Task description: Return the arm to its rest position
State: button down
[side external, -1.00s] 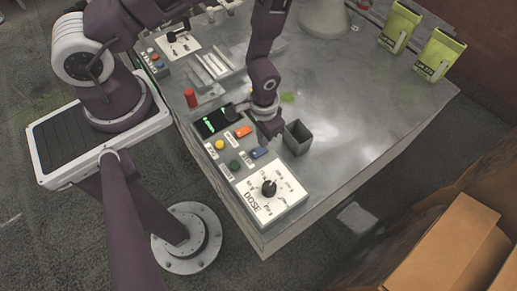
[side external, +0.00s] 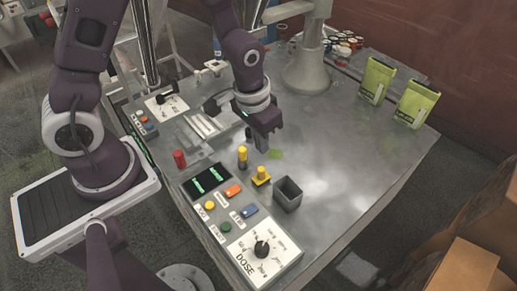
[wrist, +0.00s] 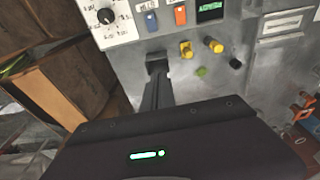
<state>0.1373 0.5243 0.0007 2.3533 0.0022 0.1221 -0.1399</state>
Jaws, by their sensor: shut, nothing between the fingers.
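My purple arm stands over the metal worktable. My gripper (side external: 265,147) is shut and empty, pointing down, raised above the table behind the small dark square cup (side external: 288,193). In the wrist view the closed fingers of my gripper (wrist: 157,95) show dark against the table, with the cup (wrist: 157,65) partly hidden just past their tips. The control panel with a white DOSE dial (side external: 262,247), coloured buttons and a lit green display (side external: 207,180) lies in front; no finger touches it.
Two yellow-topped pieces (side external: 242,157) (side external: 261,175) and a red cylinder (side external: 180,158) stand near the display. A grey column base (side external: 306,75) and two green pouches (side external: 376,80) (side external: 417,103) are at the back. Cardboard boxes (side external: 465,270) are at lower right.

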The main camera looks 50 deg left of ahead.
notch_tip(320, 180, up, 13)
jog(key=s+a+t, duration=0.2)
jog(key=s, duration=0.1)
jog(key=s+a+r+t, duration=0.2)
jog(key=s+r, duration=0.7)
jog(key=s, duration=0.4)
jog(key=shift+a+r, duration=0.15)
